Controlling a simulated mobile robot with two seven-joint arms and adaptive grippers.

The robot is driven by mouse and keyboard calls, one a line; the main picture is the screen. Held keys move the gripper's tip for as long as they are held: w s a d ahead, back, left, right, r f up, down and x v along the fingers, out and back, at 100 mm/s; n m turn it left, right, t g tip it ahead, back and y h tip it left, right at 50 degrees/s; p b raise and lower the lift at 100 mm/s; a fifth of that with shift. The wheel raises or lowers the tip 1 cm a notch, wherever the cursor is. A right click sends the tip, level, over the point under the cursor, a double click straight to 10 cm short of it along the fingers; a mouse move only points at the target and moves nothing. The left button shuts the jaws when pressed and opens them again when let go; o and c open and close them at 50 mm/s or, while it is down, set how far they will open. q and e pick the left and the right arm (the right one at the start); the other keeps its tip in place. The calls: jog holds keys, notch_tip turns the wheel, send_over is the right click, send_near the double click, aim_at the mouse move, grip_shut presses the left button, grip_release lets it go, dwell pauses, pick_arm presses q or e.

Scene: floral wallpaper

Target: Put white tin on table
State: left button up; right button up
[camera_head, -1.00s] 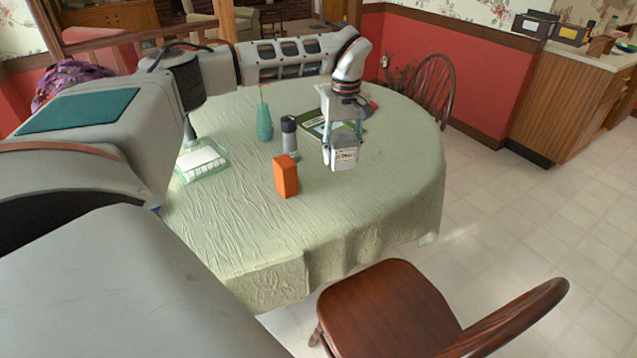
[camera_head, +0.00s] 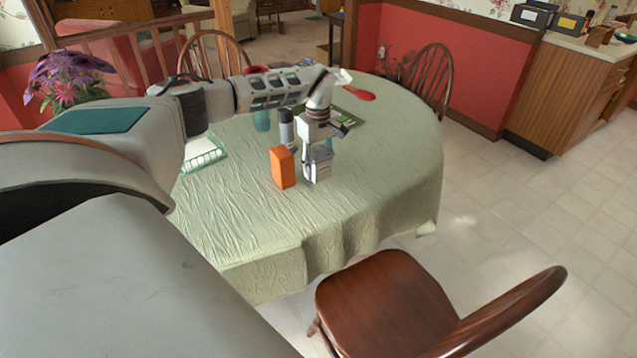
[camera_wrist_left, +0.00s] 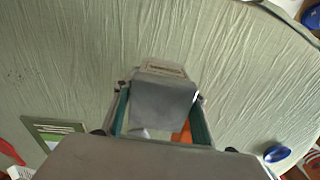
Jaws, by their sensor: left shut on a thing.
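The white tin (camera_head: 319,171) is between the fingers of my left gripper (camera_head: 318,150), just right of the orange box, low over the green-clothed table (camera_head: 370,190). I cannot tell whether its base touches the cloth. In the left wrist view the tin (camera_wrist_left: 162,104) shows a greyish side and a labelled face, with a teal-lined finger of the left gripper (camera_wrist_left: 160,112) along each side. The gripper is shut on it. My right gripper is not in view.
The orange box (camera_head: 283,167) stands close left of the tin. Behind are a grey bottle (camera_head: 286,128), a teal vase (camera_head: 262,121), a green book (camera_head: 345,118) and a red item (camera_head: 359,94). A green-edged holder (camera_head: 205,153) is left. The table's right side is clear.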

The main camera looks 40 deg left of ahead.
aim_at(318, 190)
pick_arm(q)
jog(key=shift+f, duration=2.85)
jog(key=shift+f+b, duration=0.15)
jog(key=shift+b, duration=0.15)
jog(key=o, duration=1.3)
